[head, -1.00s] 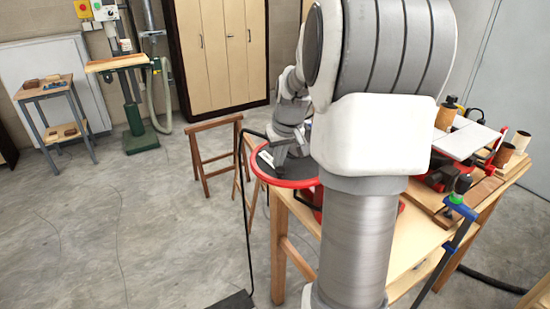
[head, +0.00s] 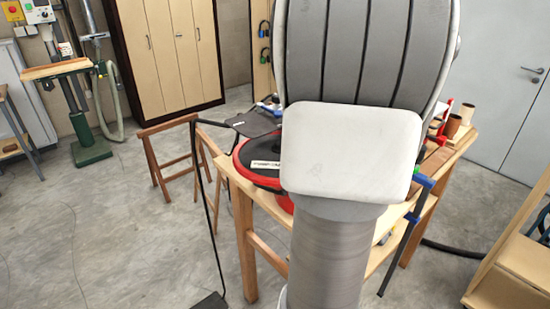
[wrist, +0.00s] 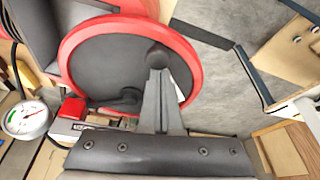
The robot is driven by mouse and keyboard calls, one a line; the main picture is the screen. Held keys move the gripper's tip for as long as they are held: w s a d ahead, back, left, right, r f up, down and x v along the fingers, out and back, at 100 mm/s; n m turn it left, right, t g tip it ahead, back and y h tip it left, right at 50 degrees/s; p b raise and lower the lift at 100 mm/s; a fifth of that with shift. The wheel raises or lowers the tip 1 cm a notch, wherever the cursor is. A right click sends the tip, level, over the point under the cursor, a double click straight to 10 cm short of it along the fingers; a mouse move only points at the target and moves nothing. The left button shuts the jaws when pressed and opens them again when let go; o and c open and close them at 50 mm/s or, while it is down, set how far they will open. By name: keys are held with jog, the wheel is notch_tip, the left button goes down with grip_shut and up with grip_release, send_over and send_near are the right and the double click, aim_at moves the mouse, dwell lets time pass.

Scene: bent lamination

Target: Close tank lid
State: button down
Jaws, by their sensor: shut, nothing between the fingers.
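The tank lid is a dark disc with a thick red rim (head: 240,171), at the left end of the workbench in the head view. My arm covers its right part. In the wrist view the lid (wrist: 98,62) fills the upper middle, with a dark handle-like piece low on its face. I cannot tell whether it is fully seated. Red tank parts (head: 284,203) show below it in the head view. My gripper (wrist: 157,62) is shut and empty, its fingertips over the lid's face in the wrist view; contact is unclear. It is hidden behind my arm in the head view.
A round pressure gauge (wrist: 25,119) and a red block (wrist: 72,108) sit beside the lid. A wooden sawhorse (head: 168,165) stands left of the workbench (head: 262,203). A thin black stand (head: 213,235) rises near its left end. Open concrete floor lies left.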

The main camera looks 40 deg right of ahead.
jog(key=s+d+n, duration=0.1)
jog(key=d, duration=0.1)
jog(key=s+d+n+y, duration=0.1)
jog(key=n, duration=0.1)
jog(key=s+d+n, duration=0.1)
jog(key=d, duration=0.1)
jog(key=shift+s+d+n+g+y, duration=0.2)
jog(key=shift+d+n+g+y, duration=0.1)
jog(key=shift+n+g, duration=0.1)
jog(key=s+d+n+g+y+p, duration=0.1)
jog(key=d+n+p, duration=0.5)
jog(key=d, duration=0.5)
jog(key=shift+s+p, duration=0.3)
jog(key=shift+p, duration=0.2)
jog(key=shift+w+a, duration=0.1)
jog(key=shift+a, duration=0.05)
